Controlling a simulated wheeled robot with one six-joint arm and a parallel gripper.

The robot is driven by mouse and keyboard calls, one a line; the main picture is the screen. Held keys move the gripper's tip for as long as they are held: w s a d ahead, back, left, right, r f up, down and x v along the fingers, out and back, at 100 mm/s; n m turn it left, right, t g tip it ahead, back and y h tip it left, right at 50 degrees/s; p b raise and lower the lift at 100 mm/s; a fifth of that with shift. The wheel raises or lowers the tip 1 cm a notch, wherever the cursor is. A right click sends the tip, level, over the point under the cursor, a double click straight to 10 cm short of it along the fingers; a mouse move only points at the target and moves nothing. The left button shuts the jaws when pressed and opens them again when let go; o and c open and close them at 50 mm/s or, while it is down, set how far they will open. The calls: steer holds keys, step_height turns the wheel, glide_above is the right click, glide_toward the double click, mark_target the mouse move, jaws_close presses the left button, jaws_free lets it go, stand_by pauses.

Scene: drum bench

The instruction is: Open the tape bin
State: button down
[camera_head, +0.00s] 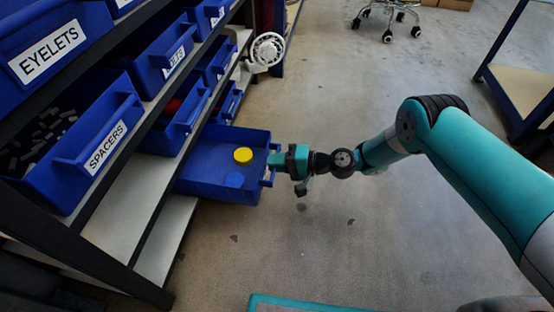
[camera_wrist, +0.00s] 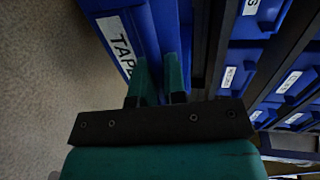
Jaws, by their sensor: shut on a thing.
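The blue tape bin (camera_head: 205,182) sticks well out from the lower shelf over the floor. A yellow disc (camera_head: 243,155) and a blue disc (camera_head: 235,180) lie inside it. My gripper (camera_head: 275,162) is at the bin's front, shut on its handle. In the wrist view my gripper's two fingers (camera_wrist: 158,80) are at the blue front of the tape bin (camera_wrist: 110,8), beside a partly hidden white label (camera_wrist: 122,42) reading "TAP". The fingers and palm hide most of the handle there.
The spacers bin (camera_head: 100,150), the eyelets bin (camera_head: 55,50) and several other blue bins stand on the dark rack at left. A white reel (camera_head: 267,49) juts out beyond the bins. The floor (camera_head: 330,235) in front of the tape bin is clear.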

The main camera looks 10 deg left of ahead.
steer(key=shift+w, duration=0.1)
steer(key=c, duration=1.2)
jaws_free()
steer(key=d+r+p, duration=0.3)
steer(key=d+p, duration=0.5)
steer(key=d, duration=0.9)
steer(key=shift+s+r, duration=0.2)
steer(key=shift+s, duration=0.1)
